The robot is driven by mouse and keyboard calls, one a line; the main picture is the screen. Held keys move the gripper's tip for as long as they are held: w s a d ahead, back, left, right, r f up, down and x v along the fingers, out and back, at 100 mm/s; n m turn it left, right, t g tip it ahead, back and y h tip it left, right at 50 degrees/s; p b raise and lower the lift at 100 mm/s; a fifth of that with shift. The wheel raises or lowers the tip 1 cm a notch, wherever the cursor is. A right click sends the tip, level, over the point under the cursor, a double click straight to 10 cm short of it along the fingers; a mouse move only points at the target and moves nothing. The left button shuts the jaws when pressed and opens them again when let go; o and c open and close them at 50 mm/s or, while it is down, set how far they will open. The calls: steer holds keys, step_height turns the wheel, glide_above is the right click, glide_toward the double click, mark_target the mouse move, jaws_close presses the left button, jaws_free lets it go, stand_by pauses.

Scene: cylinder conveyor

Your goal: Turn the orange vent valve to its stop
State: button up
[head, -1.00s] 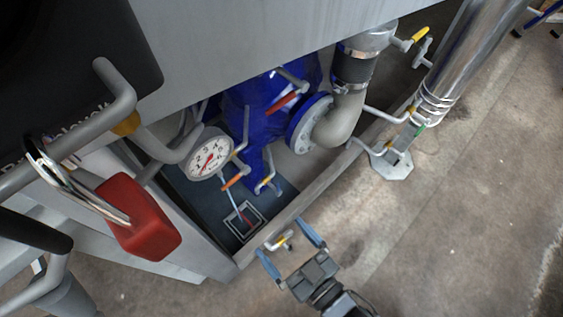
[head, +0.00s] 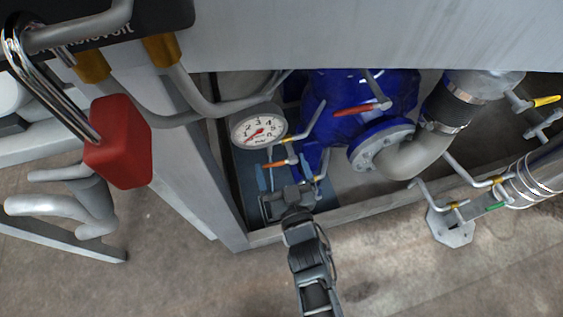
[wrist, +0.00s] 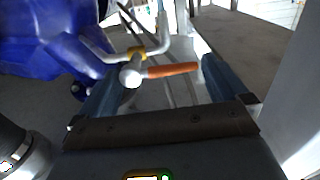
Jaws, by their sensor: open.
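The orange vent valve (head: 277,164) is a small lever on a thin pipe just below the pressure gauge, beside the blue pump. In the wrist view its orange handle (wrist: 172,69) points right from a pale round hub, with a yellow collar behind it. My gripper (head: 283,169) is open, its blue fingers on either side of the handle in the picture. In the wrist view the handle lies across the gap between the fingertips, beyond them or level with them; I cannot tell the depth. No contact shows.
The white gauge (head: 258,131) is close above my gripper. The blue pump (head: 335,115) carries a larger red-orange lever (head: 354,110). A grey frame rail (head: 360,207) runs in front. A red padlock (head: 118,142) hangs at left. Open floor lies below.

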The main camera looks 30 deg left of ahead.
steer(key=shift+x, duration=1.05)
steer(key=c, duration=1.3)
